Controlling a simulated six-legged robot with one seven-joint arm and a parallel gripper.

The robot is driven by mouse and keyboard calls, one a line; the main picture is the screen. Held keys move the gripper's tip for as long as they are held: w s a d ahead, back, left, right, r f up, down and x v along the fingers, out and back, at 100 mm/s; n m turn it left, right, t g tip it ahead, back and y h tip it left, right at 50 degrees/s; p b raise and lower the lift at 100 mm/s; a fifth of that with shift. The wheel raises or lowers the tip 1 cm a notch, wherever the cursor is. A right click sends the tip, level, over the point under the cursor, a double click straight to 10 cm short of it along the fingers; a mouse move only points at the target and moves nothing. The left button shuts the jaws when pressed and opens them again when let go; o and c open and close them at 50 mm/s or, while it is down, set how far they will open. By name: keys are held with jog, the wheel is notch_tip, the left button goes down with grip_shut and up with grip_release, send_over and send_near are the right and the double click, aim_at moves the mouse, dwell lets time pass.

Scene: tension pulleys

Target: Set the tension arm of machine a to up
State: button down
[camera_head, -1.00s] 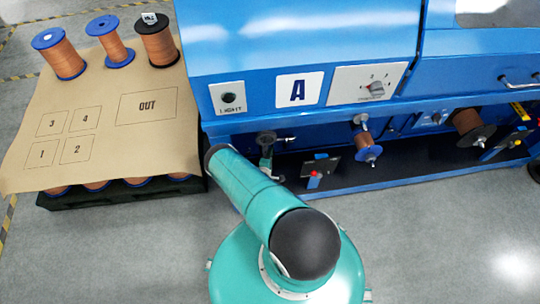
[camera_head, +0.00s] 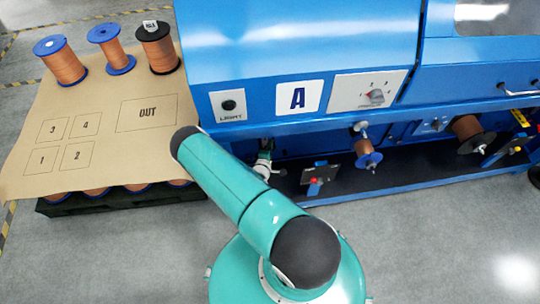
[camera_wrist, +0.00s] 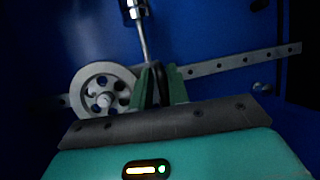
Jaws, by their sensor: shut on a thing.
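Machine A (camera_head: 298,97) is the blue cabinet bearing the "A" plate in the head view. In the wrist view its tension arm (camera_wrist: 230,62) is a pale perforated bar, sloping up to the right across a dark blue panel. A spoked grey pulley wheel (camera_wrist: 103,90) sits at the bar's left part. My gripper (camera_wrist: 159,78) has its two green fingers closed around a dark upright piece at the bar, right of the wheel. The fingers hide where that piece joins the bar. In the head view my arm largely hides the gripper.
A metal rod (camera_wrist: 143,38) comes down from above, close to the fingers. Left of the machine stands a brown-topped pallet (camera_head: 100,165) with spools at its back. A small blue spool (camera_head: 367,155) and a red-knobbed bracket (camera_head: 315,181) are right of my arm.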

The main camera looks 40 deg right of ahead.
notch_tip(320, 180, up, 7)
jog(key=shift+f, duration=0.2)
jog(key=shift+s, duration=0.1)
jog(key=c, duration=1.5)
grip_release()
jog(key=v, duration=1.3)
jog(key=shift+s+a, duration=0.15)
jog(key=shift+a, duration=0.2)
